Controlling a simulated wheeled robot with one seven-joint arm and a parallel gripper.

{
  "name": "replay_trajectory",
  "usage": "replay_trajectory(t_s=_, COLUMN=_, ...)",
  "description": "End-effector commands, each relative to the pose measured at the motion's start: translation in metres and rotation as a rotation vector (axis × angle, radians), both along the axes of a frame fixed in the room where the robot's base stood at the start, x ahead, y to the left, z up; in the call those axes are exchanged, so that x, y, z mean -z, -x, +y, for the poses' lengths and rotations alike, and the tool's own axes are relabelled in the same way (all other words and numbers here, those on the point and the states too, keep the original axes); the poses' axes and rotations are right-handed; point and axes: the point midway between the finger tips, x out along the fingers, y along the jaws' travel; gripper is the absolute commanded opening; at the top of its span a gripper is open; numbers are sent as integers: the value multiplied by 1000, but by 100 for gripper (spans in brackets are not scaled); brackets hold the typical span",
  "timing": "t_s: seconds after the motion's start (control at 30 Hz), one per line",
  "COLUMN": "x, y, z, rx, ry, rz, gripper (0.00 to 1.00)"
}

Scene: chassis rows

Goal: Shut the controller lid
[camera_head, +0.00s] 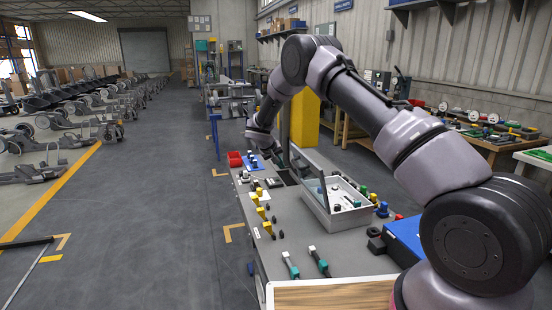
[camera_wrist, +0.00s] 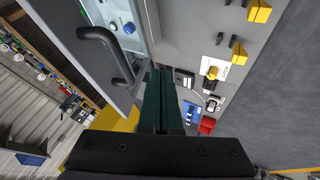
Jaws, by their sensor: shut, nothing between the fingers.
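The controller is a pale box (camera_head: 342,219) on the grey bench, with buttons and knobs inside. Its lid (camera_head: 309,180) stands open, raised along the box's left side. In the head view my gripper is at the far end of the lid, small and partly hidden.
Yellow blocks (camera_head: 261,213) and black knobs line the bench's left side. A red bin (camera_head: 235,159) is at its far end.

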Motion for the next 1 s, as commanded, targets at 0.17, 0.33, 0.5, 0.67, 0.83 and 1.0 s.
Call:
replay_trajectory(t_s=0.17, x=1, y=-8, z=-27, rx=3, ry=-1, rz=0, gripper=0)
replay_trajectory(t_s=0.33, x=1, y=-11, z=-38, rx=1, ry=0, rz=1, gripper=0)
replay_trajectory(t_s=0.5, x=0, y=-12, z=-40, rx=0, ry=-1, rz=0, gripper=0)
replay_trajectory(t_s=0.67, x=0, y=-12, z=-41, rx=1, ry=0, rz=0, gripper=0)
replay_trajectory(t_s=0.83, x=-1, y=-12, z=-43, rx=1, ry=-7, rz=2, gripper=0)
replay_trajectory(t_s=1.0, x=-7, y=-15, z=-54, rx=5, ry=-50, rz=12, gripper=0)
